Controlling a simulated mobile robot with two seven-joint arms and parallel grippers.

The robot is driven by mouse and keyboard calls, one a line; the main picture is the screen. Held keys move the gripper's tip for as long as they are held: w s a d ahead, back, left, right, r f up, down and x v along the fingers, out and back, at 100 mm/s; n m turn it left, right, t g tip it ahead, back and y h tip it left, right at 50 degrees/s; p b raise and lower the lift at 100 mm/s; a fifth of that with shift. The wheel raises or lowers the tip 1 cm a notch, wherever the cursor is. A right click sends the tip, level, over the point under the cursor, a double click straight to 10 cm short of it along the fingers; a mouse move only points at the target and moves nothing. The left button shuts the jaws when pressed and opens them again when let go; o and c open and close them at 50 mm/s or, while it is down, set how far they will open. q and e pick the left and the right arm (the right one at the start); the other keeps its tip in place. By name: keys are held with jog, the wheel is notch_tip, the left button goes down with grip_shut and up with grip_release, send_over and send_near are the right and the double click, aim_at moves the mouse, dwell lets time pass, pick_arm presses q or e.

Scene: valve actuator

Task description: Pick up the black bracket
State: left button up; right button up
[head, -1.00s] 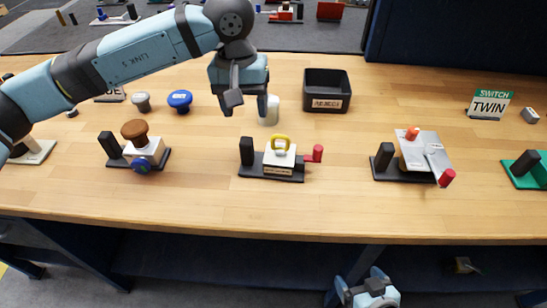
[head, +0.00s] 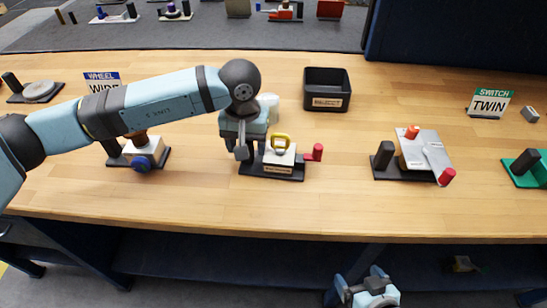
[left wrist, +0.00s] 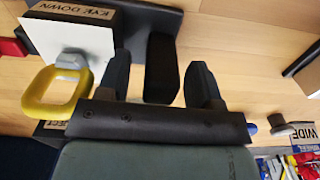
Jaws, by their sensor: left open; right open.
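The black bracket (head: 285,176) stands mid-table in the head view. It has a flat base, an upright post at its left end and a white block with a yellow ring (head: 281,140). My left gripper (head: 243,153) is down at the post, which it mostly hides in the head view. In the left wrist view the black post (left wrist: 161,68) stands between the two spread fingers of the left gripper (left wrist: 160,72), with gaps visible beside it. My right gripper (head: 367,284) is open and empty, low in front of the table.
A red-tipped handle (head: 317,152) sticks out to the right of the block. A black bin (head: 327,89) stands behind. Similar black-based fixtures stand left, with a blue knob (head: 142,165), and right, with a grey plate (head: 422,150). Bare wood lies between them.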

pick_arm(q)
jog(key=shift+f, duration=0.4)
grip_shut()
jog(key=shift+r, duration=0.1)
notch_tip(320, 180, up, 9)
jog(key=shift+f, duration=4.15)
